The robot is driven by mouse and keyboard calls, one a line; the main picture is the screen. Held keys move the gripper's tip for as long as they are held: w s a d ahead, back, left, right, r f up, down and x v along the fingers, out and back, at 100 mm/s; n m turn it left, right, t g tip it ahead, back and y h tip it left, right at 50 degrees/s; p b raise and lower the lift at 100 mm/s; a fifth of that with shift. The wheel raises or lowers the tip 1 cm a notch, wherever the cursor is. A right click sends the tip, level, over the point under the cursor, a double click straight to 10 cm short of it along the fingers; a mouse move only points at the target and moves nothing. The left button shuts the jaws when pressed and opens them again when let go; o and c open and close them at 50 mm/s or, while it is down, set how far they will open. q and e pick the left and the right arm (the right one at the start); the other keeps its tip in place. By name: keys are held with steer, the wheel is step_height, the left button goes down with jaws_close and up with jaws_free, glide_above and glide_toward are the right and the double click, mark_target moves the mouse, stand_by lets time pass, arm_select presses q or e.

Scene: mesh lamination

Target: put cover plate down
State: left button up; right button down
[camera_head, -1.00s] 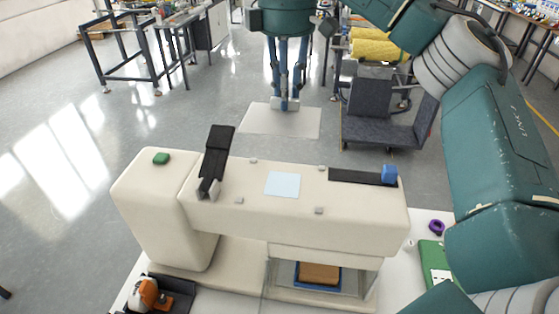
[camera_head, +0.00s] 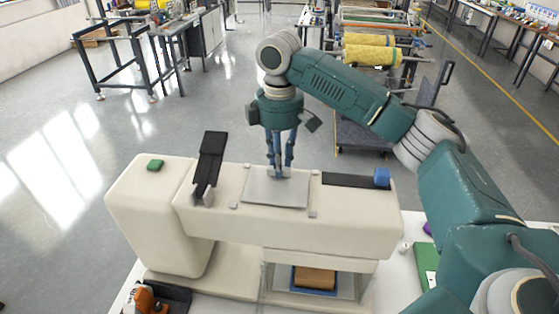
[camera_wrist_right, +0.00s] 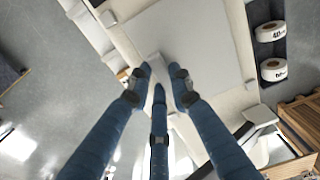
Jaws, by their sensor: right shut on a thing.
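The cover plate (camera_head: 275,193) is a flat, light grey rectangle. It lies level over the top of the cream machine (camera_head: 365,215), among small grey corner blocks, and hides the pale blue patch there. Whether it touches the top or hovers just above is hard to tell. My right gripper (camera_head: 279,174) points down at its far edge, shut on a small light block there. In the right wrist view the plate (camera_wrist_right: 195,45) stretches away from the fingertips (camera_wrist_right: 160,74). My left gripper is not in view.
On the machine stand a black lever (camera_head: 209,160), a green button (camera_head: 155,164) and a black strip with a blue block (camera_head: 382,177). A wooden block (camera_head: 314,278) sits in the lower opening. White round pieces (camera_wrist_right: 272,31) lie in a dark tray beside the machine in the wrist view.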

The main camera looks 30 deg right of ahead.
steer(key=shift+f, duration=0.15)
steer(key=c, duration=1.7)
jaws_free()
steer(key=shift+c, duration=0.2)
steer(key=shift+o, duration=0.9)
steer(key=shift+f, duration=0.1)
steer(key=shift+r+b, duration=0.8)
steer(key=shift+r, duration=0.8)
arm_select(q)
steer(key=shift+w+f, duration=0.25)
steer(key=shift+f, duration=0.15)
arm_select(e)
step_height(320, 180, up, 9)
